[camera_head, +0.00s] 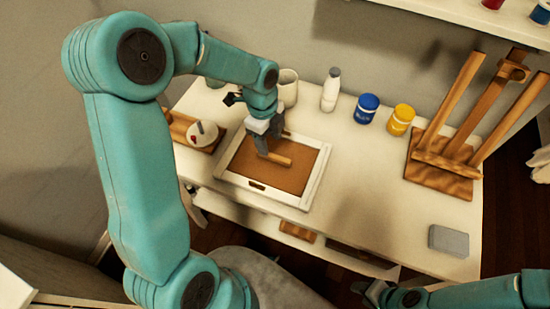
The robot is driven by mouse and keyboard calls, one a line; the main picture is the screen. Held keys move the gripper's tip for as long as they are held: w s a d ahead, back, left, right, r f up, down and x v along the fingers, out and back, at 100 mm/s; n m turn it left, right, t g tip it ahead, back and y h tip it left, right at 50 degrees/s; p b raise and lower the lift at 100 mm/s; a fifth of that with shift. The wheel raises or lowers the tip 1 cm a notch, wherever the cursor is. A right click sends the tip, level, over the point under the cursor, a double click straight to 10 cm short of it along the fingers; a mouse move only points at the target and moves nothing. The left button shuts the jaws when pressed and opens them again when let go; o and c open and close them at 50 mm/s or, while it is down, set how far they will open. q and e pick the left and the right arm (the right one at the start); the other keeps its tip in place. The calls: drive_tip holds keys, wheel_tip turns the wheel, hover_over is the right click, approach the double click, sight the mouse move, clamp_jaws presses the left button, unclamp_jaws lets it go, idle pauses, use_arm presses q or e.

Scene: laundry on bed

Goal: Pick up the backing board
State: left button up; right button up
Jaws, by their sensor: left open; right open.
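The brown backing board (290,180) lies flat inside a white frame (312,183) on the white table. A light wooden strip (280,159) lies on the board's upper part. My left gripper (263,149) points down over the board, open, with its fingertips close to the left end of the strip. Whether they touch it I cannot tell. The gripper hides part of the board's far edge. My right gripper (366,290) is open and empty at the bottom, in front of the table and far from the board.
A wooden easel (445,170) stands at the right. A white bottle (331,90), a blue jar (366,108), a yellow jar (399,120) and a pale cup (288,88) line the back. A grey block (448,240) lies front right. The table between frame and easel is clear.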

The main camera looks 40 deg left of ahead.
sight(274, 156)
use_arm(q)
drive_tip(key=f, duration=0.4)
drive_tip(key=d+f, duration=0.1)
drive_tip(key=f, duration=0.1)
drive_tip(key=shift+w, duration=0.1)
drive_tip(key=shift+d+r, duration=0.1)
clamp_jaws()
